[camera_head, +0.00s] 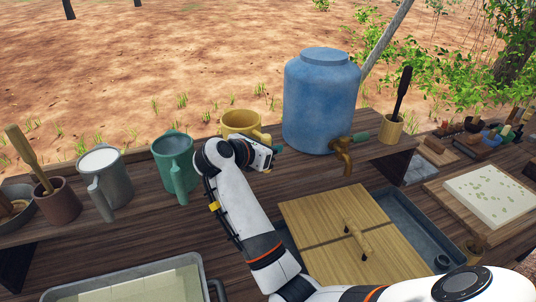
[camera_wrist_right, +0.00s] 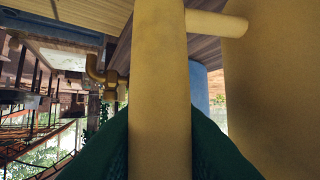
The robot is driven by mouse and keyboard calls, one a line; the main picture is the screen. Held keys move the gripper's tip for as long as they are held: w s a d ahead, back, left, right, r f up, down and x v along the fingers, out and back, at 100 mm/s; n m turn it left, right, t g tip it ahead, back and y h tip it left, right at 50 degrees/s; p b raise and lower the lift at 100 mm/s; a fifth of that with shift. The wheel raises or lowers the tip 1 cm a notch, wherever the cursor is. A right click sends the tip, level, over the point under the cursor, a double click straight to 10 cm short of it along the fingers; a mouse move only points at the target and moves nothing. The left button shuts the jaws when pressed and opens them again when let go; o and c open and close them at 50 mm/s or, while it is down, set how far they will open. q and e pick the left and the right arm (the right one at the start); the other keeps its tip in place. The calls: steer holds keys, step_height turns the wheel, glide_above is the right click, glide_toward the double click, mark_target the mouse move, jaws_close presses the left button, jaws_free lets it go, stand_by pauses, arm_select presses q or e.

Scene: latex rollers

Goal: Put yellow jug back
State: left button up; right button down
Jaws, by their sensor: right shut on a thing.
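The yellow jug (camera_head: 240,122) is upright at the raised wooden shelf, between a green jug (camera_head: 175,160) and a blue barrel (camera_head: 321,100). My right gripper (camera_head: 270,149) is shut on its handle, and my right arm hides the jug's lower part. In the right wrist view the yellow handle (camera_wrist_right: 158,90) runs down between the green fingers (camera_wrist_right: 205,145), with the jug's body (camera_wrist_right: 275,80) at the right. I cannot tell whether the jug's base touches the shelf. My left gripper is not in view.
A grey jug (camera_head: 105,180) and a brown cup (camera_head: 57,203) stand further left on the shelf (camera_head: 140,205). The barrel has a brass tap (camera_head: 343,150). A wooden lid (camera_head: 335,225) covers part of a grey basin (camera_head: 410,225) below. A pale tray (camera_head: 135,285) is at the front left.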

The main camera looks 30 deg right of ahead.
step_height(320, 180, down, 4)
steer(key=shift+w+r, duration=0.15)
steer(key=c, duration=1.2)
jaws_free()
arm_select(q)
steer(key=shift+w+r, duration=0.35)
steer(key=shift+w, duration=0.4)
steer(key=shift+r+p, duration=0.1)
steer(key=shift+p, duration=0.2)
arm_select(e)
steer(key=shift+r, duration=0.2)
